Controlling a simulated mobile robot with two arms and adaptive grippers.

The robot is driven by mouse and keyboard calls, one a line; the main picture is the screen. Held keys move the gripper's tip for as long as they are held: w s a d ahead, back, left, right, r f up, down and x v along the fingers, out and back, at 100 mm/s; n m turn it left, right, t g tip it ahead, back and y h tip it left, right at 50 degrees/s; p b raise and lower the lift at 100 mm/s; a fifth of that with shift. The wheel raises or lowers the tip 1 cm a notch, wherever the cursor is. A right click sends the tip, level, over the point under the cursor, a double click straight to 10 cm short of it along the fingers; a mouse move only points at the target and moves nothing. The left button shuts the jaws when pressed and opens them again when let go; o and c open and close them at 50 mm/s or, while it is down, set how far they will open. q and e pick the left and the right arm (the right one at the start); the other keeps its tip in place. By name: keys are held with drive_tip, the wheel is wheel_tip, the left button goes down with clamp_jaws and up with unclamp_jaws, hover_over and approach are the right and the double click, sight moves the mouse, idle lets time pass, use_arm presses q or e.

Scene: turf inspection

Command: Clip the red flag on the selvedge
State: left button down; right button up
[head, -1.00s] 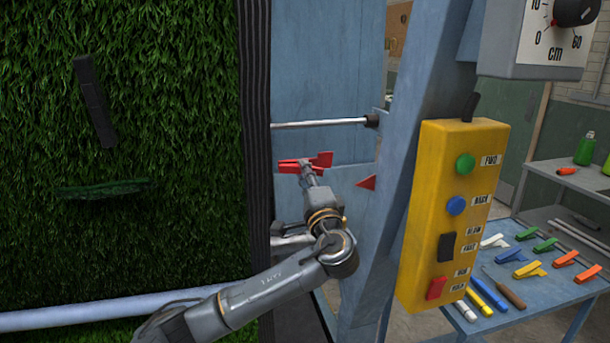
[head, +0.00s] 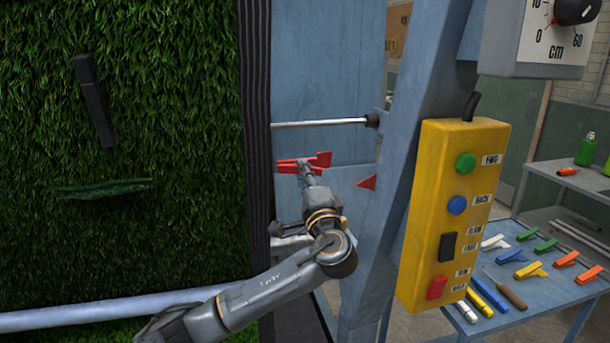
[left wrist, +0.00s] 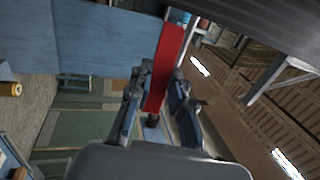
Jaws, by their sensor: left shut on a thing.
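The red flag (head: 323,159) is a flat red clip with a small tab. My left gripper (head: 308,170) is shut on it, and it also shows between the fingers in the left wrist view (left wrist: 169,58). The selvedge (head: 256,120) is the dark, ribbed vertical strip along the turf's right edge. The flag's left end points at the selvedge with a narrow gap in the head view; depth between them is hard to tell. A dark ribbed band, likely the selvedge, crosses the top right of the left wrist view (left wrist: 262,22). My right gripper is not in view.
The green turf (head: 180,130) hangs at left with a dark bar and a raised flap. A red triangular pointer (head: 367,183) sits on the blue frame. A yellow control box (head: 455,215) stands to the right. Coloured clips lie on a blue table (head: 545,295). A metal rod (head: 320,123) runs above the gripper.

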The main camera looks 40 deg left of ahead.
use_arm(q)
drive_tip(key=shift+s+a+b, duration=0.4)
drive_tip(key=shift+s+a, duration=1.3)
drive_tip(key=shift+s, duration=0.25)
idle(2.1)
drive_tip(key=shift+f, duration=0.1)
idle(0.9)
drive_tip(key=c, duration=1.1)
unclamp_jaws()
drive_tip(key=shift+s+d, duration=0.1)
drive_tip(key=shift+s, duration=0.05)
drive_tip(key=shift+c, duration=0.2)
drive_tip(key=v, duration=1.2)
